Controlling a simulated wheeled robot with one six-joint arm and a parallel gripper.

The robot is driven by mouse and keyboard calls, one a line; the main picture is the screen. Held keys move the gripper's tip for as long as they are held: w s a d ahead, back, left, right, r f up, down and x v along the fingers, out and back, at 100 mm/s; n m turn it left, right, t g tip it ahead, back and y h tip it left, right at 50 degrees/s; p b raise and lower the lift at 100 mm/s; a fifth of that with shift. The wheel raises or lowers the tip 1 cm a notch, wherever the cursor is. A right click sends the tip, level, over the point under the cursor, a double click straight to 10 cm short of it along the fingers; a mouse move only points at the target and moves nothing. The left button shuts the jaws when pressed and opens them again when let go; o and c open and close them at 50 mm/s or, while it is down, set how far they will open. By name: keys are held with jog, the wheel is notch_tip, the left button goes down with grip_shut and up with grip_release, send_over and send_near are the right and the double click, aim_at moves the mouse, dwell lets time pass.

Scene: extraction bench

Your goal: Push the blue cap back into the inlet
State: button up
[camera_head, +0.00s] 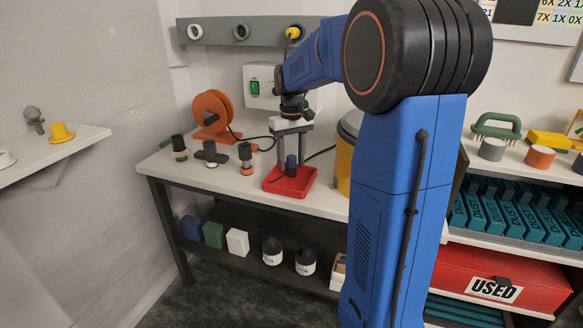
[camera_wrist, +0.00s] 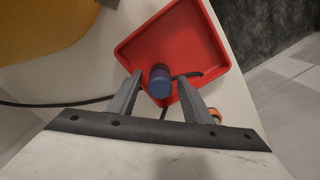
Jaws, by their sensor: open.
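The blue cap (camera_head: 291,166) is a small dark-blue cylinder at the red tray on the bench. It also shows in the wrist view (camera_wrist: 160,82), seen from above, between my fingertips. My gripper (camera_head: 291,153) points down over the tray with a finger on each side of the cap. The fingers are apart in the wrist view (camera_wrist: 159,79), and I cannot tell whether either touches the cap. Which one is the inlet is unclear.
The red tray (camera_head: 275,184) has a low rim, and a black cable (camera_wrist: 190,75) lies at it. Small fittings (camera_head: 179,148) and an orange reel (camera_head: 211,112) stand left. A yellow drum (camera_head: 344,160) stands close right, partly hidden by my arm. The front left bench top is clear.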

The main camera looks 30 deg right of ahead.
aim_at(292, 156)
grip_shut()
jog(key=shift+r, duration=2.5)
